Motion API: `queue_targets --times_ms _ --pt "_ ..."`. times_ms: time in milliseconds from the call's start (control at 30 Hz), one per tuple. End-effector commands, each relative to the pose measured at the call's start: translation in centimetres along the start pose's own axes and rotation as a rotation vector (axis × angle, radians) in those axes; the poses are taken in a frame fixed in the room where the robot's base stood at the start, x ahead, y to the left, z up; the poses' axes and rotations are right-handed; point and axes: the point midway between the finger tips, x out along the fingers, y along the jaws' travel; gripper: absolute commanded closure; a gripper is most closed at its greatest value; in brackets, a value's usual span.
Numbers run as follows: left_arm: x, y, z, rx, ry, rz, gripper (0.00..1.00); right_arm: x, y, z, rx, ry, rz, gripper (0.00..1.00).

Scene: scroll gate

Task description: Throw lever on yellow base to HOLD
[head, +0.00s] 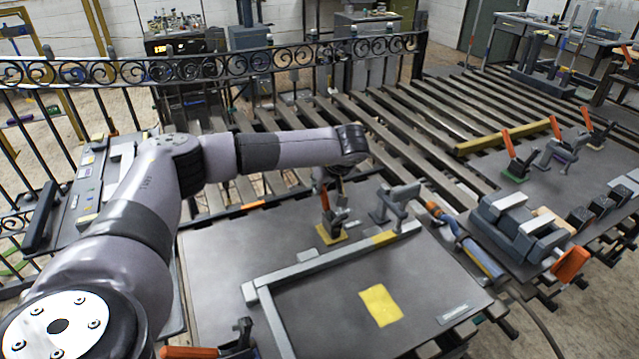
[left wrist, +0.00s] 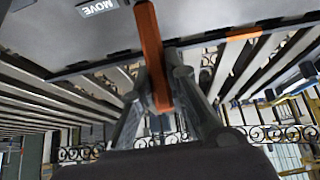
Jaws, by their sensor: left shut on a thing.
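The lever on the yellow base (head: 331,236) stands near the middle of the work table in the head view. Its orange handle (head: 325,201) points up, close to upright. My left gripper (head: 327,184) reaches over from the left and is shut on the upper part of this handle. In the left wrist view the orange handle (left wrist: 151,50) runs down between the two fingers of the gripper (left wrist: 160,100). A plate reading MOVE (left wrist: 97,7) shows upside down at the top of that view. No HOLD plate is readable. My right gripper is not in view.
A grey clamp (head: 393,203) stands just right of the lever. A long grey bar frame (head: 330,262) and a yellow square (head: 381,305) lie on the table (head: 215,275). Another orange-handled lever (head: 512,150) stands on a green base at right. A scroll-topped fence (head: 200,67) runs behind.

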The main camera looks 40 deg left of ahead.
Motion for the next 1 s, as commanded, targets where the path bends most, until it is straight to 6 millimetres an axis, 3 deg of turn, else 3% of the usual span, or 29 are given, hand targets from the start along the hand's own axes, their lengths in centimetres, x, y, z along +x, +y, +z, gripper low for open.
queue_targets --times_ms 500,1000 --pt "-2.6 0.1 2.0 -0.003 0.341 0.004 1.00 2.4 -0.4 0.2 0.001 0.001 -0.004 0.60" --pt "-3.2 0.1 2.4 -0.004 0.415 0.003 1.00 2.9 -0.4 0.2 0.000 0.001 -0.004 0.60"
